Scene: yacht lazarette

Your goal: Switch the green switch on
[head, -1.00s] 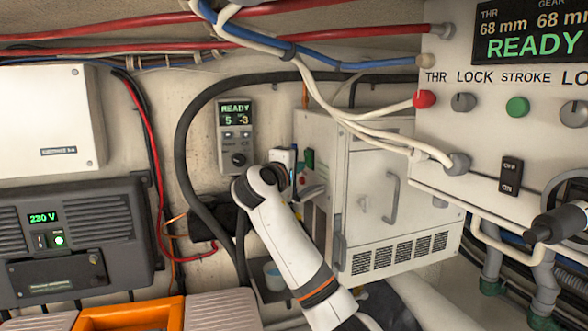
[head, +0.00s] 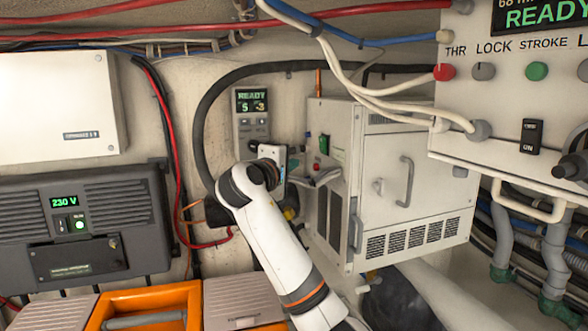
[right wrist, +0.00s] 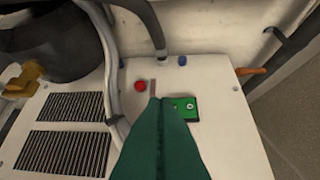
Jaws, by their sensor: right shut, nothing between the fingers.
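A green switch plate with a small pale knob (right wrist: 190,105) is on the pale cabinet panel in the right wrist view. It also shows as a small green patch (head: 323,144) on the cabinet's left side in the head view. Whether it is on or off cannot be told. My right gripper (right wrist: 167,101) is shut and empty, its green fingers over the panel with their tips close beside the plate's left end. They cover part of the panel, and contact cannot be told. My left gripper is not in view.
A red button (right wrist: 140,86) and a grey cable (right wrist: 112,85) lie left of the fingers. The white cabinet (head: 385,190) has a door handle and vents. A control panel (head: 505,110) hangs at right; a dark inverter unit (head: 85,230) stands left.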

